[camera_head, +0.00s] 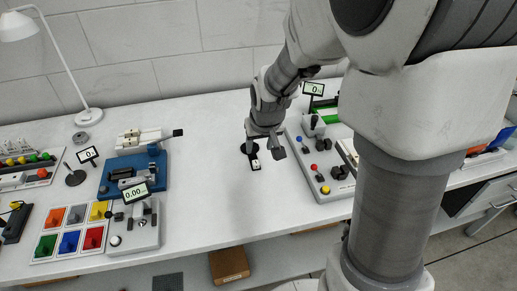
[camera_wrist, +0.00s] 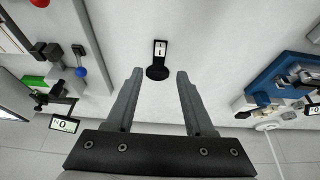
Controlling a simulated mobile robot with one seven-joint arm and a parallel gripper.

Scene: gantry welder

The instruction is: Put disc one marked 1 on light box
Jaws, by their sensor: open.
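My gripper (camera_wrist: 155,77) is open and empty above the white bench, its two grey fingers spread apart. In the head view my gripper (camera_head: 264,147) is small and partly hidden by its own wrist. A black round piece with a flat arm and white marked label (camera_wrist: 160,52) lies ahead of and between the fingertips; its mark is too small to read surely. It also shows in the head view (camera_head: 255,164), just below my gripper. I cannot tell whether this is disc one. A bright white panel (camera_wrist: 11,98) is at the wrist view's left edge; I cannot tell whether it is the light box.
A control panel (camera_head: 325,185) with coloured knobs stands right of my gripper. A blue fixture (camera_head: 112,188), a grey device with a 0.00 display (camera_head: 135,192) and a tray of coloured squares (camera_head: 42,248) stand left. A lamp (camera_head: 97,118) is behind.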

